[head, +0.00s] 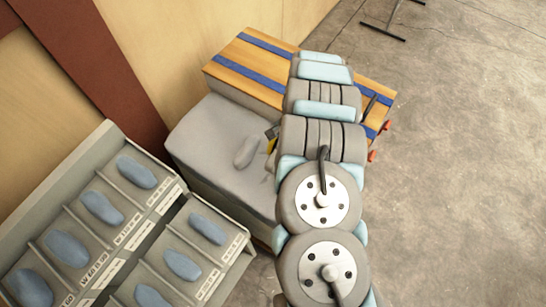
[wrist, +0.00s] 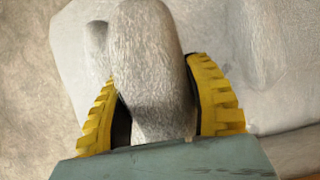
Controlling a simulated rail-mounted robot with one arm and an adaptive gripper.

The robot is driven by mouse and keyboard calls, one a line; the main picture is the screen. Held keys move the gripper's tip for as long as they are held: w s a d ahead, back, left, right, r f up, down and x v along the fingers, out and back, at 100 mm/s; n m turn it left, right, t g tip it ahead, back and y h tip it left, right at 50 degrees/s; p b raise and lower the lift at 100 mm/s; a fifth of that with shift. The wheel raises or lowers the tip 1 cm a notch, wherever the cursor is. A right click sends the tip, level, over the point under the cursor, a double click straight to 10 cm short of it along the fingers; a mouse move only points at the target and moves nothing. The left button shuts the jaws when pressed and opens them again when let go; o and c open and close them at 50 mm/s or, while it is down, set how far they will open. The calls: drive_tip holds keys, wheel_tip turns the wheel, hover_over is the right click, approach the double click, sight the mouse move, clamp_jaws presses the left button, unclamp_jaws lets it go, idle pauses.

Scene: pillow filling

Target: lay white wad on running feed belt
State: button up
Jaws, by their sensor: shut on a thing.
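In the wrist view, a whitish, fuzzy, elongated wad (wrist: 150,65) stands between the two yellow ribbed fingers of my gripper (wrist: 165,112), which is shut on it. The pale grey surface lies behind it. In the head view my gripper (head: 271,139) is mostly hidden by my arm, with only a bit of yellow showing, and I cannot make out the held wad. A second pale wad (head: 247,152) lies on the grey block's top; a similar one (wrist: 96,36) shows behind the held wad. The wooden table with blue strips (head: 238,66) may be the feed belt; I cannot tell whether it runs.
The grey block (head: 205,135) stands against the wooden table. A grey sorting rack (head: 85,180) at lower left has labelled compartments holding several blue-grey wads (head: 136,172). A wooden wall rises behind. Concrete floor (head: 450,170) is open at the right.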

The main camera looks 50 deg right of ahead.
hover_over(271, 164)
drive_tip(key=d, duration=0.2)
drive_tip(key=shift+s+a+f+b, duration=0.15)
drive_tip(key=shift+f+b, duration=0.1)
drive_tip(key=shift+f, duration=0.85)
drive_tip(key=shift+w+a+f+b, duration=0.1)
drive_tip(key=shift+f+b, duration=0.1)
drive_tip(key=shift+f, duration=0.9)
drive_tip(key=shift+f, duration=0.1)
drive_tip(key=shift+f, duration=0.15)
drive_tip(key=shift+w+f+b, duration=0.15)
drive_tip(key=shift+f+b, duration=0.15)
drive_tip(key=shift+f, duration=0.5)
drive_tip(key=shift+w+f+b, duration=0.1)
drive_tip(key=shift+f+b, duration=0.2)
drive_tip(key=shift+f, duration=0.45)
drive_tip(key=shift+f, duration=0.2)
drive_tip(key=o, duration=1.2)
drive_tip(key=shift+o, duration=0.2)
drive_tip(key=shift+r, duration=0.1)
